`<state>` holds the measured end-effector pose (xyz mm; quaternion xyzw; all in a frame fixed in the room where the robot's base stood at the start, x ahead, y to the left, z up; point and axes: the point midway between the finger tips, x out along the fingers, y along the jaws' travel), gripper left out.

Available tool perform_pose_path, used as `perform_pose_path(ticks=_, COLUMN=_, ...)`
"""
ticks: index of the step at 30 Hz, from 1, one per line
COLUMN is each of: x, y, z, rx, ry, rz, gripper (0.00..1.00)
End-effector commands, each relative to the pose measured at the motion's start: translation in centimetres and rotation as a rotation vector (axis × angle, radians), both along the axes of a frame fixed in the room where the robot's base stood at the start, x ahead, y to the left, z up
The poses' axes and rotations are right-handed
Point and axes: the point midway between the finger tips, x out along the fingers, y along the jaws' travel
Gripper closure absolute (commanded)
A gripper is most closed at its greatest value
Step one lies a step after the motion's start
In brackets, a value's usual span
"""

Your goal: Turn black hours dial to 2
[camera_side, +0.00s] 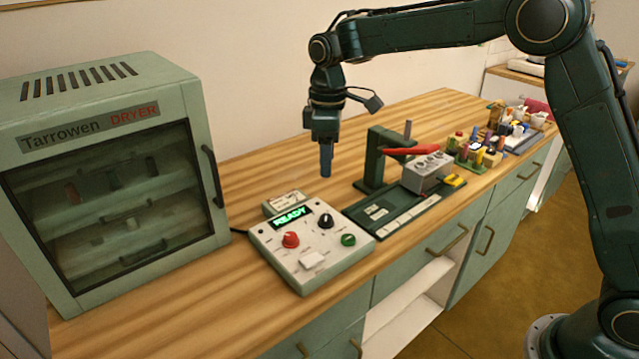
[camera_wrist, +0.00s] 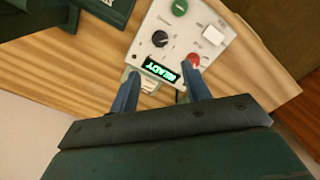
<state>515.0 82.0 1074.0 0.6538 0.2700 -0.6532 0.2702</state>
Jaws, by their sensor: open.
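The black dial (camera_side: 326,221) is on the sloped top of a pale control box (camera_side: 290,266), right of the red dial (camera_side: 291,240). In the wrist view the black dial (camera_wrist: 160,39) lies beyond the fingertips, with a light pointer mark; its setting is too small to read. The green display (camera_side: 290,219) reads READY. My gripper (camera_side: 326,176) hangs pointing down above and behind the box, apart from the dial. In the wrist view its two blue fingers (camera_wrist: 160,82) are spread with nothing between them.
A green knob (camera_side: 348,240) and a white button (camera_side: 312,261) share the panel. The dryer (camera_side: 110,180) stands at left. A dark green press (camera_side: 375,160) with a red lever (camera_side: 412,150) stands close right of the box. Small jars (camera_side: 478,155) crowd the far right.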

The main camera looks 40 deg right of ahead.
Motion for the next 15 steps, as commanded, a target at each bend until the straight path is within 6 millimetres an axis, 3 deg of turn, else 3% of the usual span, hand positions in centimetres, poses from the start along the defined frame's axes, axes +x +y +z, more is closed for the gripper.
perform_pose_path(ticks=8, x=0.1, y=0.0, z=-0.3, rx=-0.001, ry=0.002, rz=0.003, gripper=0.53)
perform_pose_path(ticks=15, x=0.0, y=0.0, z=-1.8, rx=-0.001, ry=0.005, rz=0.002, gripper=0.53)
